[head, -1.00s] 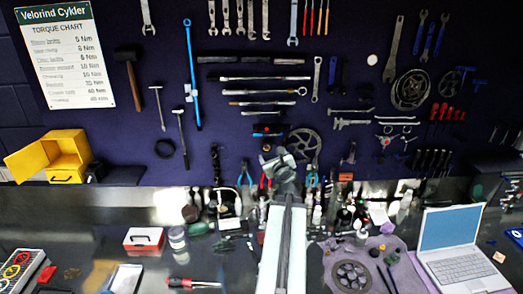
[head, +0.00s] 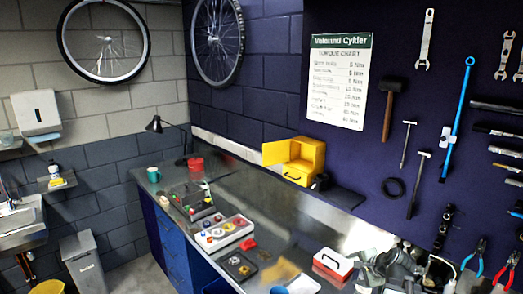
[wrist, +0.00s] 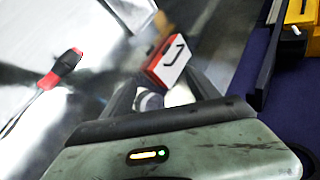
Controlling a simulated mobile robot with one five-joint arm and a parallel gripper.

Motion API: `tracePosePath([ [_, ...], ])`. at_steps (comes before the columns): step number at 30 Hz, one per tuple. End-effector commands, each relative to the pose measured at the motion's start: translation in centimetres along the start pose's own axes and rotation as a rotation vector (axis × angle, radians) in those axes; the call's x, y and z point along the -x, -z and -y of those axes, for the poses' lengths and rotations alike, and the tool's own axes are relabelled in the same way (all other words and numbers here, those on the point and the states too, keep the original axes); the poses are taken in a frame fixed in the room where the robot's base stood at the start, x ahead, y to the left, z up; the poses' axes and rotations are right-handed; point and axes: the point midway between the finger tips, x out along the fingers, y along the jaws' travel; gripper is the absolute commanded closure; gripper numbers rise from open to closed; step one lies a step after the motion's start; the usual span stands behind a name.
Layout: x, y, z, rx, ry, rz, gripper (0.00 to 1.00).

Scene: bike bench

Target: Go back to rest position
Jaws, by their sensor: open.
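My gripper (wrist: 163,90) shows in the wrist view with its two dark fingers apart. A round white-and-dark item (wrist: 150,100) shows in the gap between them, seemingly on the bench beyond, and nothing is clearly held. In the head view part of my arm (head: 395,264) shows at the lower right, over the bench, right of the red and white box. The gripper's fingertips cannot be made out there.
The red and white box (head: 333,265) is on the metal bench (head: 268,222); in the wrist view it (wrist: 170,62) lies just beyond the fingers. A red-handled screwdriver (wrist: 62,68) lies left. A yellow cabinet (head: 302,160) stands against the tool wall.

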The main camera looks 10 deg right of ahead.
Motion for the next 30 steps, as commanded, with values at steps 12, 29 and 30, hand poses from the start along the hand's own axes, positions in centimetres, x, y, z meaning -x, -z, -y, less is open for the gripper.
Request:
tracePosePath([
  [12,-6.4,-23.1,-12.2,1.229,-0.555,0.450,0.30],
  [29,-5.6,-24.9,-13.4,1.378,-0.626,0.517,0.30],
  [30,-5.6,-24.9,-13.4,1.377,-0.625,0.517,0.30],
])
